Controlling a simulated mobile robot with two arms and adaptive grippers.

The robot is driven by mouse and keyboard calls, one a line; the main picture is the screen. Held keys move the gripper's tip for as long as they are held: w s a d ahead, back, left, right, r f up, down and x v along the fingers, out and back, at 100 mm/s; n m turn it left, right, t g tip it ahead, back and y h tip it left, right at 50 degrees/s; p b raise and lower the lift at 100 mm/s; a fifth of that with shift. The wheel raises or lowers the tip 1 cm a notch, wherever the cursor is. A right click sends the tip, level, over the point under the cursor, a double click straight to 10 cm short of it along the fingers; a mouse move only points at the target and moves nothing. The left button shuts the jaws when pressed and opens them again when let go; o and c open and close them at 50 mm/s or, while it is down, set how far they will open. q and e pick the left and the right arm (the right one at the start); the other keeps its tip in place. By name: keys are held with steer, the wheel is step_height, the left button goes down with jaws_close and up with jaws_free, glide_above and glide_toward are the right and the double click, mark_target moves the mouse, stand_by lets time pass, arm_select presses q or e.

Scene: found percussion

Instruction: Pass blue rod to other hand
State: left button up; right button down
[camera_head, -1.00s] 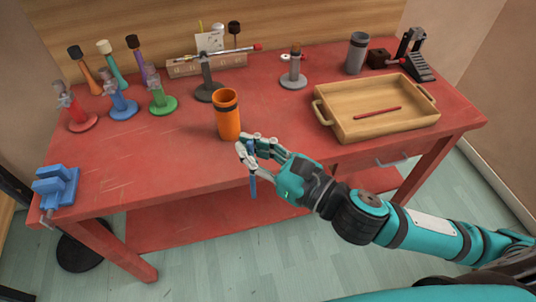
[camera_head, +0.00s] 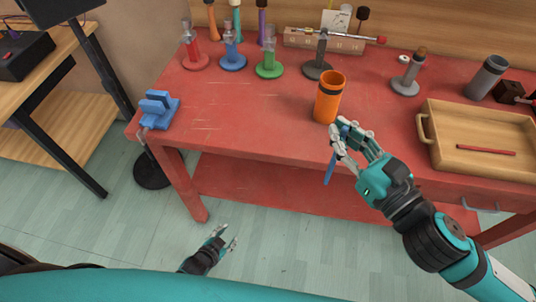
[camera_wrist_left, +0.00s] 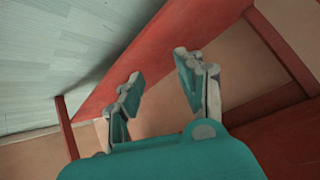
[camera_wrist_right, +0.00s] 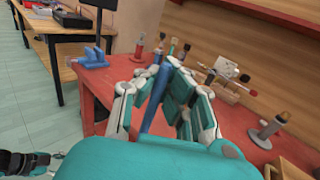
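The blue rod (camera_head: 330,166) hangs near upright from my right gripper (camera_head: 352,140), in front of the table's front edge. In the right wrist view the rod (camera_wrist_right: 156,98) stands between the fingers of that gripper (camera_wrist_right: 157,92), which are closed around it. My left gripper (camera_head: 225,236) is low at the bottom of the head view, over the floor, apart from the rod. In the left wrist view its fingers (camera_wrist_left: 157,80) are spread with nothing between them.
The red table (camera_head: 225,110) holds an orange cup (camera_head: 328,98) just behind my right gripper. A blue vise (camera_head: 158,108) is at the left corner. A wooden tray (camera_head: 426,152) with a red rod (camera_head: 486,151) lies at the right. Coloured stands line the back.

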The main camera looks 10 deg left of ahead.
mark_target(333, 156)
arm_select(q)
steer(key=w+d+r+m+t+h, duration=0.1)
steer(key=w+d+r+t, duration=0.1)
steer(key=w+r, duration=0.35)
steer(key=w+d+r+m+t+h, duration=0.1)
steer(key=w+d+r+t, duration=0.15)
steer(key=r, duration=0.55)
steer(key=w+d+r+m+t+h, duration=0.1)
steer(key=d+r+m+h, duration=0.3)
steer(key=r, duration=0.6)
steer(key=r+m+t+h, duration=0.1)
steer(key=r+m+h, duration=0.1)
steer(key=r+m, duration=0.55)
steer(key=w+d+r+m+h, duration=0.1)
steer(key=d+r+m+h, duration=0.2)
steer(key=r, duration=0.8)
steer(key=s+d+r+m+g+h, duration=0.15)
steer(key=m+g, duration=0.25)
steer(key=m, duration=0.5)
steer(key=s+r+m+g+h, duration=0.1)
steer(key=s+r+m+g, duration=0.2)
steer(key=m, duration=0.7)
steer(key=s+d+r+m+g+h, duration=0.1)
steer(key=s+m+g+h, duration=0.15)
steer(key=m+g, duration=0.45)
steer(key=w+d+m+t, duration=0.2)
steer(key=d, duration=0.9)
steer(key=shift+w+f+y, duration=0.2)
steer(key=shift+w+y, duration=0.05)
steer(key=shift+y, duration=0.05)
